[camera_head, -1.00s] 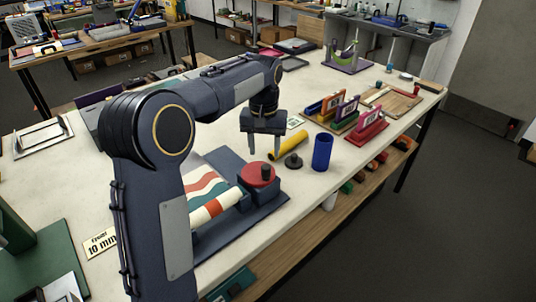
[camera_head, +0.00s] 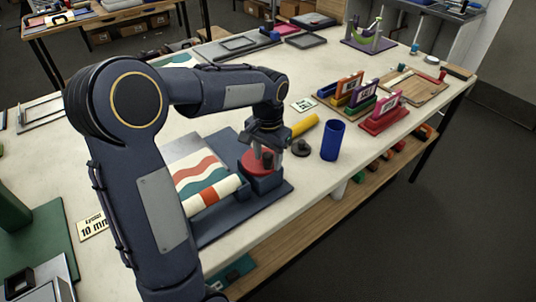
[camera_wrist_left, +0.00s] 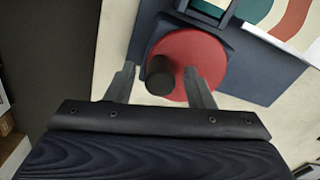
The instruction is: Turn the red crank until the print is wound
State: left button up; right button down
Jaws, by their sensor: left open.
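The red crank (camera_head: 252,164) is a red disc with a dark upright knob (camera_head: 267,159), set on a dark blue block at the right end of the print machine. The print (camera_head: 197,174), striped white, red and teal, lies on the dark base, with a roll (camera_head: 212,193) at its front edge. My left gripper (camera_head: 268,150) is open and points down at the crank. In the left wrist view the knob (camera_wrist_left: 160,76) shows between the two fingers (camera_wrist_left: 160,88), with gaps on both sides, over the red disc (camera_wrist_left: 190,55). My right gripper is not in view.
A yellow cylinder (camera_head: 304,125), a black knobbed disc (camera_head: 301,148) and a blue cup (camera_head: 332,141) stand right of the crank. Coloured card racks (camera_head: 384,112) are further right. The table's front edge runs close to the machine's base (camera_head: 240,222).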

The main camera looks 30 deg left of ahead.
pick_arm(q)
jog(key=c, duration=1)
jog(key=shift+w, duration=0.1)
jog(key=n, duration=0.2)
jog(key=w+n, duration=0.1)
jog(key=n, duration=0.1)
jog(key=shift+d, duration=0.15)
jog(key=n, duration=0.1)
jog(key=w+n, duration=0.1)
jog(key=n, duration=0.1)
jog(key=n+p, duration=0.1)
jog(key=shift+w+n, duration=0.25)
jog(key=shift+n, duration=0.05)
jog(key=n, duration=0.1)
jog(key=w+n, duration=0.1)
jog(key=n, duration=0.1)
jog(key=shift+a+n, duration=0.3)
jog(key=shift+a, duration=0.1)
jog(key=shift+w+a+n+p, duration=0.25)
jog(key=shift+a+n+p, duration=0.1)
jog(key=shift+n, duration=0.75)
jog(key=shift+w+a+n+p, duration=0.2)
jog(key=shift+n+p, duration=0.15)
jog(key=shift+n, duration=0.75)
